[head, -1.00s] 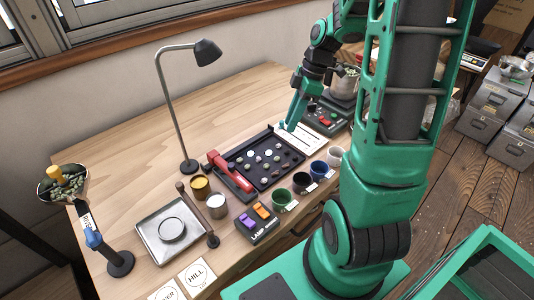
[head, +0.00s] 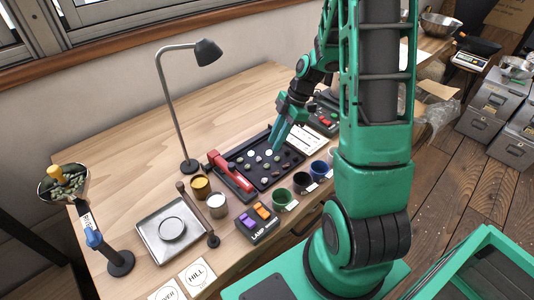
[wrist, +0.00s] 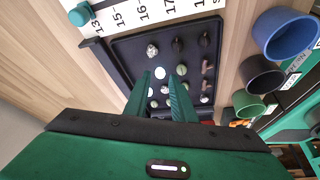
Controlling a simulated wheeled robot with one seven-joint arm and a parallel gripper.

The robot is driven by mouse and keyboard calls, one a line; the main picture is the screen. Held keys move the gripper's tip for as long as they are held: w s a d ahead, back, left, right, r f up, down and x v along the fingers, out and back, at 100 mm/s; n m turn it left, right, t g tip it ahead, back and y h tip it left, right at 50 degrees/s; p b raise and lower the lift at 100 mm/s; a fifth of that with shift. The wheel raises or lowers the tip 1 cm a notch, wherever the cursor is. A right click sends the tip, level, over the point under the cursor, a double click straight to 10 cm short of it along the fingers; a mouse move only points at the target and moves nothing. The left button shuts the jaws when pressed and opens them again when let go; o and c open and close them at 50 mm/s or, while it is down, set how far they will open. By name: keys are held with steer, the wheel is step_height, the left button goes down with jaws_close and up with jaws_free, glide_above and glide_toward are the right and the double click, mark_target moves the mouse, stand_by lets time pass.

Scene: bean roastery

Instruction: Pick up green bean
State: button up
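The black sorting tray (head: 236,158) holds several small beans in spaced rows, some whitish, some brown, some dark or dull greenish. A dull greenish bean (wrist: 182,70) shows in the wrist view, just right of the fingertips; the beans are too small to tell its colour surely. My gripper (wrist: 160,77) is open and empty, its two green fingers apart over the tray. A white bean (wrist: 153,70) shows between and beyond the fingertips. In the head view my gripper (head: 276,146) points down above the tray's back part. My fingers and palm hide some tray cells in the wrist view.
A numbered white card (wrist: 150,14) lies beyond the tray. A lamp (head: 190,165) stands behind; the table's back left is clear.

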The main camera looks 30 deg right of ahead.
mark_target(270, 151)
steer(key=shift+x, duration=1.55)
steer(key=shift+r, duration=0.1)
jaws_close()
steer(key=shift+r, duration=0.1)
steer(key=shift+w+r, duration=0.1)
steer(key=shift+r, duration=0.45)
step_height(270, 151, up, 3)
steer(key=shift+f, duration=0.1)
steer(key=s+a+r, duration=0.5)
steer(key=a+r, duration=0.2)
steer(key=a, duration=0.3)
steer(key=shift+a, duration=0.3)
